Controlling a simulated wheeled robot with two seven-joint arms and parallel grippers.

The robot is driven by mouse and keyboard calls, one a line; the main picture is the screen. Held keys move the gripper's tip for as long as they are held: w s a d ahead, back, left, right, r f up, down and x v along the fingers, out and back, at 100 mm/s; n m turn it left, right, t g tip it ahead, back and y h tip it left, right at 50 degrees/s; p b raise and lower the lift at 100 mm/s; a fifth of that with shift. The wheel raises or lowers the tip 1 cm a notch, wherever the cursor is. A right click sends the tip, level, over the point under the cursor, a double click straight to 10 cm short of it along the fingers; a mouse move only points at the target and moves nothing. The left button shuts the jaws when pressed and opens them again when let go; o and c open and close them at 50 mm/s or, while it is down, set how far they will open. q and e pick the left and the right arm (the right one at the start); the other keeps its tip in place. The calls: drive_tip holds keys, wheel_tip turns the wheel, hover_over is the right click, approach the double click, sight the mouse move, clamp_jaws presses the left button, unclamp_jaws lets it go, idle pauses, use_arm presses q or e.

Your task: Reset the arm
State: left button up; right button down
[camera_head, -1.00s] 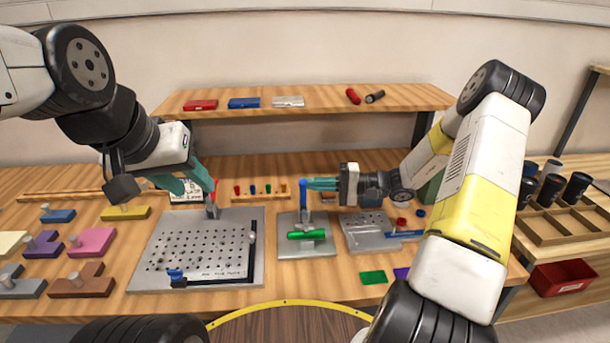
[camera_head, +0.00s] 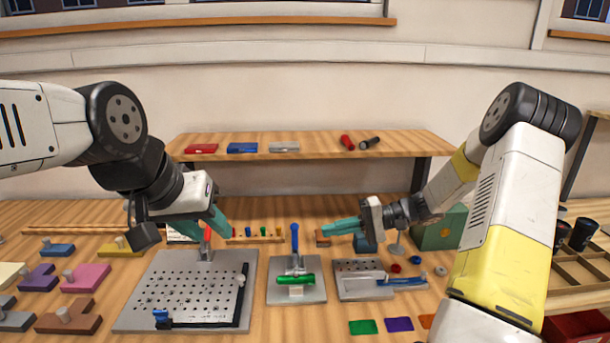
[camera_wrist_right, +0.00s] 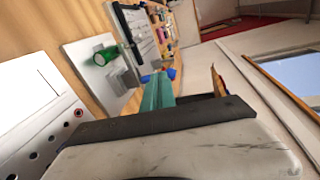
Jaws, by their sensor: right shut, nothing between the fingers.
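My right gripper (camera_head: 330,228) has teal fingers that are shut and empty. It hangs above the table, right of the blue upright lever (camera_head: 295,238) and apart from it. Under the lever is a grey plate (camera_head: 312,294) with a green cylinder (camera_head: 296,279). My left gripper (camera_head: 225,228) is at the red-handled clamp (camera_head: 207,240) on the large perforated plate (camera_head: 150,263). Its fingers overlap in view, so I cannot tell its opening or whether it touches the clamp.
A wooden shelf (camera_head: 320,146) at the back carries red, blue and grey blocks and two small cylinders. A small grey fixture (camera_head: 360,268) lies right of the lever plate. Coloured blocks lie at the left. A wooden compartment tray (camera_head: 590,262) stands at the right.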

drive_tip(key=s+d+r+t+h, duration=0.2)
drive_tip(key=s+r+h, duration=0.4)
drive_tip(key=s, duration=0.4)
drive_tip(key=s+d+r+n+t+h, duration=0.1)
drive_tip(key=s+d+r+t+h, duration=0.1)
drive_tip(key=s+r+t+h, duration=0.2)
drive_tip(key=shift+s+d+r+n+h, duration=0.3)
drive_tip(key=shift+s+r+h, duration=1.3)
drive_tip(key=shift+s+r, duration=1.55)
drive_tip(key=shift+s+f, duration=0.35)
drive_tip(key=shift+s, duration=0.05)
